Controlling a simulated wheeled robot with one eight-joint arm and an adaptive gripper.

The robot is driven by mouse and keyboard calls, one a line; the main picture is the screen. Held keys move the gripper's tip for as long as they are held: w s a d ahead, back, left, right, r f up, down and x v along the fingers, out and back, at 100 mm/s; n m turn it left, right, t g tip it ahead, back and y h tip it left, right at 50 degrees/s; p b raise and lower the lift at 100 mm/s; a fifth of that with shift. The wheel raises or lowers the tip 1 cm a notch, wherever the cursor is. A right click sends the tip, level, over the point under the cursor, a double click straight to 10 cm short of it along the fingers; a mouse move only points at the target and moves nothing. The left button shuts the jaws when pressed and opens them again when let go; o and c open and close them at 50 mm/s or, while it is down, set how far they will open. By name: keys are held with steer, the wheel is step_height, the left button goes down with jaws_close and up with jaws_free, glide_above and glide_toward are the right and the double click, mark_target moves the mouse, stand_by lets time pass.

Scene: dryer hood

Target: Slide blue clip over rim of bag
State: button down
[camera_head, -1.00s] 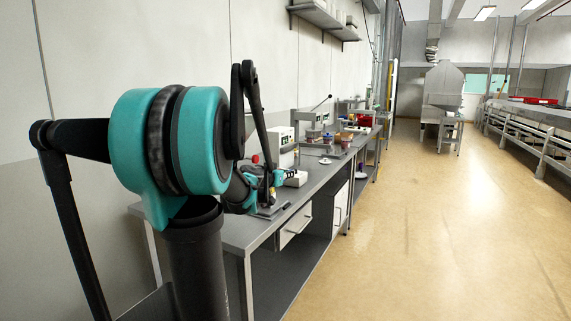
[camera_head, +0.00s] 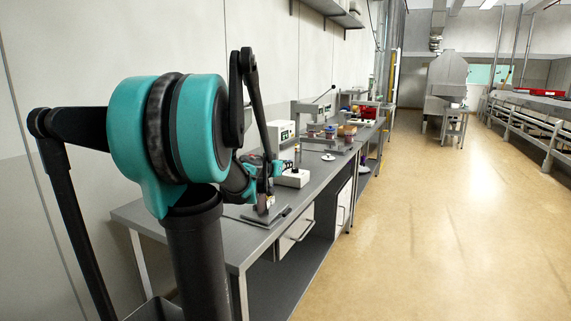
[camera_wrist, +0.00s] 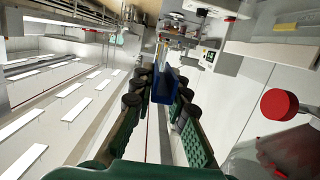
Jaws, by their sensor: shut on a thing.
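In the wrist view my gripper (camera_wrist: 160,90) has its green, dark-padded fingers closed on the blue clip (camera_wrist: 163,87), a narrow upright piece between the fingertips. In the head view my gripper (camera_head: 277,170) is small, above the near bench; the clip there is too small to make out clearly. A small reddish-brown object (camera_head: 263,204), perhaps the bag, stands on a grey plate below my gripper. At lower right in the wrist view is a translucent shape with reddish contents (camera_wrist: 291,150), perhaps the same bag. Its rim is not clear, and the clip appears apart from it.
The grey bench (camera_head: 175,222) runs along the wall. A white box (camera_head: 292,178) stands just beyond the gripper, with a white instrument (camera_head: 281,134) behind it. A red round knob (camera_wrist: 290,104) shows close at right in the wrist view. The floor at right is clear.

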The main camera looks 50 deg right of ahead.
steer(key=shift+a, duration=0.1)
steer(key=shift+w+a+f, duration=0.25)
steer(key=shift+w+a, duration=0.15)
steer(key=shift+w, duration=1)
steer(key=shift+w+a+f, duration=0.25)
steer(key=shift+w+a, duration=0.15)
steer(key=shift+w, duration=1.05)
steer(key=shift+w+a+f, duration=0.25)
steer(key=shift+w+a, duration=0.15)
steer(key=shift+w, duration=1)
steer(key=shift+f, duration=1.2)
steer(key=shift+f, duration=0.1)
steer(key=c, duration=1.4)
jaws_free()
